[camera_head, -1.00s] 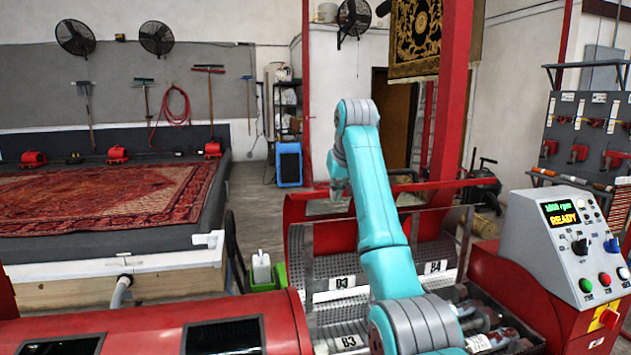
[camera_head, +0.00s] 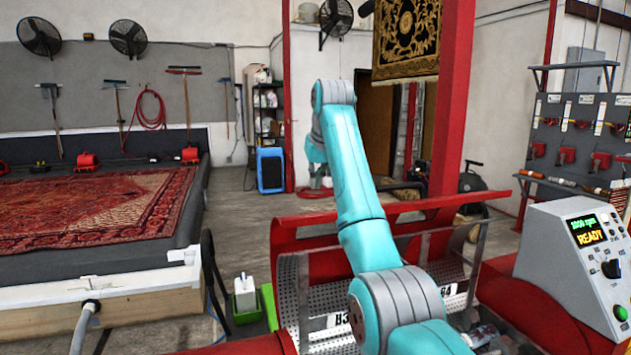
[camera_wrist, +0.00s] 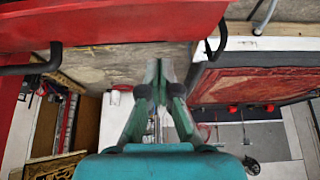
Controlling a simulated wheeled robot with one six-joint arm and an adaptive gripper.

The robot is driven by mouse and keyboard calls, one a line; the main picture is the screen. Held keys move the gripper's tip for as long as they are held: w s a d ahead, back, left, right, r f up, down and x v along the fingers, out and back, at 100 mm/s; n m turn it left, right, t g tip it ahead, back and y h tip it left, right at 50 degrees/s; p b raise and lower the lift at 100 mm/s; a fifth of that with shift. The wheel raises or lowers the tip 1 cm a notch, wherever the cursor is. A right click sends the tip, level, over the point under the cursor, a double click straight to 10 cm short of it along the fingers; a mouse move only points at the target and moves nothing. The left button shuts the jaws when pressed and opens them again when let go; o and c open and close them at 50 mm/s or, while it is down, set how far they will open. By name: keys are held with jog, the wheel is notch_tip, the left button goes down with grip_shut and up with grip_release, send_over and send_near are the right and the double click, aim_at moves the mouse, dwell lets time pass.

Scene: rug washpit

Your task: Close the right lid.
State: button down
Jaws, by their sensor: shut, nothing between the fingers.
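The drum machine stands low in the head view, its red lid section (camera_head: 295,237) raised. More raised red lid shows right of my arm (camera_head: 447,202); my arm hides where one lid ends and another begins. Perforated metal baskets show below, with a B3 label and a partly hidden B4 label (camera_head: 442,290). My gripper (camera_wrist: 158,72) is shut and empty, its fingertips together in the wrist view. In the head view it hangs beyond the raised lid edge, small and partly hidden. A red panel (camera_wrist: 110,20) with a black handle (camera_wrist: 30,68) lies close to it in the wrist view; no contact is visible.
A grey control console (camera_head: 570,265) reading READY stands at right. A red post (camera_head: 450,110) rises behind the machine. A rug (camera_head: 100,210) lies on a platform at left. A green bin (camera_head: 268,305) and a white jug (camera_head: 245,293) stand beside the machine. Floor behind is open.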

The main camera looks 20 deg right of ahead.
aim_at(316, 221)
jog(key=x, duration=0.7)
jog(key=shift+w+f, duration=0.15)
jog(key=shift+f, duration=0.15)
jog(key=shift+s+f, duration=0.1)
jog(key=shift+s, duration=0.9)
jog(key=shift+s+f, duration=0.15)
jog(key=shift+s, duration=0.9)
